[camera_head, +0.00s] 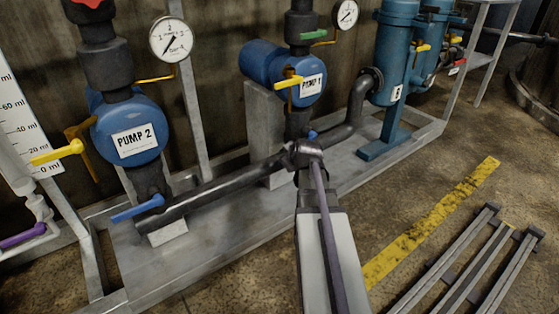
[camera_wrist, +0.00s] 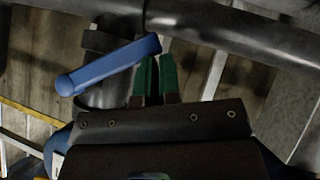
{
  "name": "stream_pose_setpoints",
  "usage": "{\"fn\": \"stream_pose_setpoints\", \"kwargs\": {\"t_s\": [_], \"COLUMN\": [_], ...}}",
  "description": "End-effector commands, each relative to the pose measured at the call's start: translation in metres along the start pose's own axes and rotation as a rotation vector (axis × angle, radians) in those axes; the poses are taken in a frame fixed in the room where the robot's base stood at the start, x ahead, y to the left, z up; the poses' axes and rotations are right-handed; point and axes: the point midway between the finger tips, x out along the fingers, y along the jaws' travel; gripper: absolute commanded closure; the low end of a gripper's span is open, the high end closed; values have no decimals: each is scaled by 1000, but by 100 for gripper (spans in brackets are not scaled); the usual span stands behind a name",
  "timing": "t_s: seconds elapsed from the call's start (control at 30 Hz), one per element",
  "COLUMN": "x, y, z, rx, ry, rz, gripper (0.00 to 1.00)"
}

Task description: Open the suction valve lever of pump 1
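Pump 1 (camera_head: 300,80) is a blue unit at the back centre with a labelled white plate. In the head view its blue suction lever (camera_head: 312,135) is mostly hidden behind my arm's end. In the wrist view a blue lever (camera_wrist: 110,68) lies slanted, rising to the right, across a dark pipe. My gripper (camera_wrist: 157,62) shows two green fingers side by side with only a narrow gap. The lever's upper right end overlaps the left fingertip; I cannot tell whether they touch. The lever is not seen between the fingers. In the head view the fingers are hidden.
Pump 2 (camera_head: 130,140) stands at the left with another blue lever (camera_head: 137,208) low on its pipe. Yellow (camera_head: 289,82) and green (camera_head: 314,34) levers sit around pump 1. A dark horizontal pipe (camera_head: 225,185) runs along the skid.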

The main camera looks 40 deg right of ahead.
Motion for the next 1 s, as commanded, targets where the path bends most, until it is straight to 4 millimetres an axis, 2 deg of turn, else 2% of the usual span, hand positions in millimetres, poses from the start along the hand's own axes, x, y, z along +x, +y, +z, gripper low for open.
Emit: {"fn": "stream_pose_setpoints", "kwargs": {"t_s": [0.03,0.5,1.0], "x": [9,42,62], "y": [-3,8,32], "z": [7,40,61], "rx": [1,1,2], "ry": [0,-1,-1], "rz": [-3,-5,-3], "gripper": [100,100,100]}}
